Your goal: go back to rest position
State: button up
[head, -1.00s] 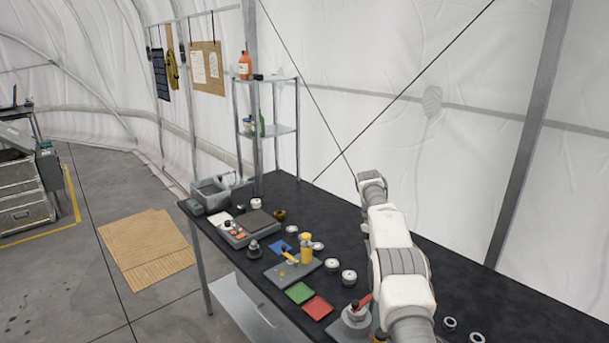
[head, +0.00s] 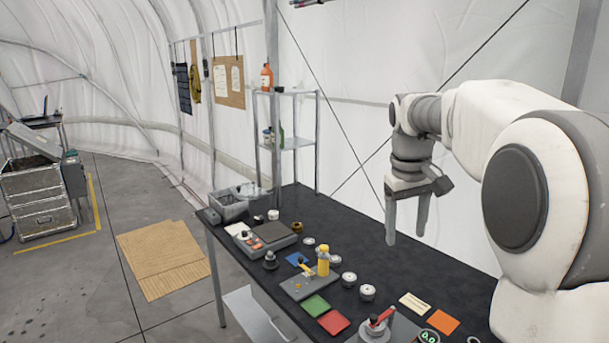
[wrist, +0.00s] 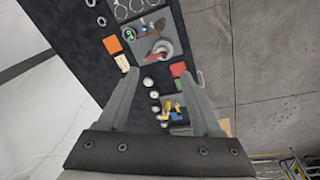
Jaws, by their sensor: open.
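My gripper (head: 406,218) hangs over the right back part of the black table (head: 455,268) in the head view. Its two fingers point down, spread apart, with nothing between them. In the wrist view the fingers (wrist: 158,95) are also apart, and the table with its small items lies well beyond them. My arm comes in from the right side of the head view, bent, with the gripper above the tabletop.
On the table are a yellow bottle (head: 323,262), green (head: 316,306) and red (head: 333,322) squares, an orange square (head: 443,321), white round pieces and a grey device (head: 272,237). A metal shelf (head: 288,143) stands behind.

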jog(key=s+a+m+t+b, duration=0.1)
jog(key=s+a+t, duration=0.15)
jog(key=s, duration=1.05)
jog(key=s+a+f+t+b, duration=0.1)
jog(key=s+f, duration=0.3)
jog(key=s, duration=0.2)
jog(key=s+a+f+m+y, duration=0.1)
jog(key=s+a+f, duration=0.1)
jog(key=s, duration=0.5)
jog(key=shift+f+t+b, duration=0.35)
jog(key=shift+f+b, duration=0.05)
jog(key=shift+f, duration=0.45)
jog(key=shift+a+f, duration=0.1)
